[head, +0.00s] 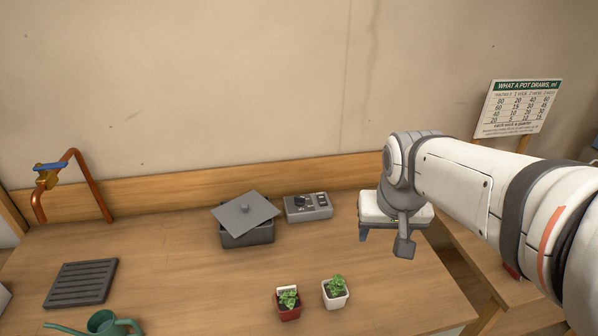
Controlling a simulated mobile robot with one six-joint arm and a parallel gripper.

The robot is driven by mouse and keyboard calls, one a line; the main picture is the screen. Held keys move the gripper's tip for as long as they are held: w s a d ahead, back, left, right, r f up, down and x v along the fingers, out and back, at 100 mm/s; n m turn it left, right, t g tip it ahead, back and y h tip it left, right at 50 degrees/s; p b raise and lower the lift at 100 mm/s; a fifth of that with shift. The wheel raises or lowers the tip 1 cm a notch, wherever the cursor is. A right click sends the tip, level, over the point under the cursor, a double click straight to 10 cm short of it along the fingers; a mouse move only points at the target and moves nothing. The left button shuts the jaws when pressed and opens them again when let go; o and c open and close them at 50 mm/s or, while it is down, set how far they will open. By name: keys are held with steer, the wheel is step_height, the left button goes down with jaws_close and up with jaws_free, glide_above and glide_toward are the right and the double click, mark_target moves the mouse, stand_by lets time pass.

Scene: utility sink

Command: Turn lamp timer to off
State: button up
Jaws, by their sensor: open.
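The lamp timer appears to be the small grey control box (308,207) near the back of the wooden table. It has a round dark knob (300,200) at its left and small dark switches at its right. The knob's setting and any labels are too small to read. My gripper (383,246) is open and empty, pointing down to the right of the control box and apart from it. Nothing hides the box.
A dark box (246,235) with a tilted lid (245,213) stands just left of the timer. Two potted plants (288,303) (335,292) stand at the front. A copper tap (75,180), drain grate (81,283) and green watering can (104,324) are at the left. The wall rises behind.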

steer(key=w+a+m, duration=0.1)
steer(key=w+a, duration=0.2)
steer(key=w, duration=1.1)
steer(key=m+h+p, duration=0.1)
steer(key=m+p, duration=0.1)
glide_toward(299, 197)
steer(key=f, duration=0.2)
steer(key=shift+t, duration=0.4)
steer(key=shift+d+p+x, duration=0.2)
steer(key=shift+p+x, duration=0.85)
steer(key=shift+x, duration=2.3)
steer(key=shift+c, duration=0.6)
